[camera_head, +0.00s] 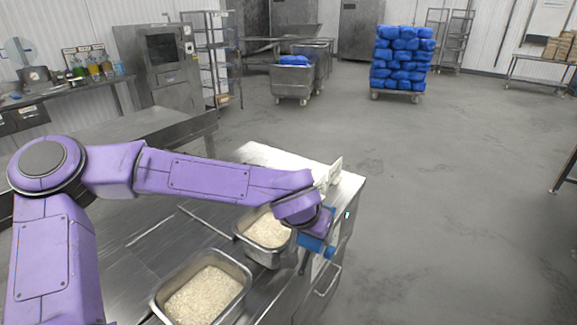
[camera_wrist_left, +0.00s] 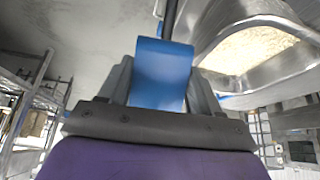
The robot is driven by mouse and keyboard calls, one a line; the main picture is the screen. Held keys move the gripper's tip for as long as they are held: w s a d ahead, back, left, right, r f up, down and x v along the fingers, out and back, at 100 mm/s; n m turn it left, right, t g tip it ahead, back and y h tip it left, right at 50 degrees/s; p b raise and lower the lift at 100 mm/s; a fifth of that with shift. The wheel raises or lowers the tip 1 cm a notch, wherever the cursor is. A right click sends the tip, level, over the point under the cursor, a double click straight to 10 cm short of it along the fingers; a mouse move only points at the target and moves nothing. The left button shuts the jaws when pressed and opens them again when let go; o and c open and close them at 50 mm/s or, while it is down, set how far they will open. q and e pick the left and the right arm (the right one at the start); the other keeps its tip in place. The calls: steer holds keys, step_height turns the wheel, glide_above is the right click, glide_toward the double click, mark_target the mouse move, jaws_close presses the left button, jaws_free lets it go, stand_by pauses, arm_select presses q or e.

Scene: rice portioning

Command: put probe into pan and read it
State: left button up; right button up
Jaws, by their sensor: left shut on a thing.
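My left gripper (camera_head: 316,232) is shut on the probe's blue handle (camera_head: 318,247), at the right edge of the steel counter. The blue handle (camera_wrist_left: 163,72) fills the gap between the gripper's grey fingers in the left wrist view. A thin dark stem (camera_head: 303,264) points down from it, beside the right wall of the far pan (camera_head: 241,236). The stem's tip is not clear. The far pan holds pale rice (camera_head: 266,231), and my wrist hides part of its right side. A nearer pan (camera_head: 246,277) also holds rice. No readout can be read. My right gripper is not in view.
A small white upright item (camera_head: 335,170) stands on the counter behind my wrist. The counter's right edge lies just beyond the gripper, with open floor (camera_head: 450,220) past it. Wheeled bins and a stack of blue bags (camera_head: 403,58) stand far back.

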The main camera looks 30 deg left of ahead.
arm_select(q)
steer(key=shift+n+y, duration=0.5)
steer(key=shift+n, duration=0.4)
steer(key=r+p, duration=0.1)
steer(key=w+a+r+p, duration=0.1)
steer(key=r+p, duration=0.1)
steer(key=a+r+p, duration=0.1)
steer(key=p, duration=0.1)
steer(key=shift+w+a+r, duration=0.15)
steer(key=shift+a, duration=0.1)
steer(key=w+a+r+m+g+h+p, duration=0.2)
steer(key=a+r+m+g+h+p, duration=0.35)
steer(key=m, duration=1.05)
step_height(320, 180, down, 12)
steer(key=a+t+h+b, duration=0.1)
steer(key=a+b, duration=0.1)
steer(key=b, duration=0.4)
steer(key=shift+a+f+b, duration=0.15)
steer(key=shift+b, duration=0.25)
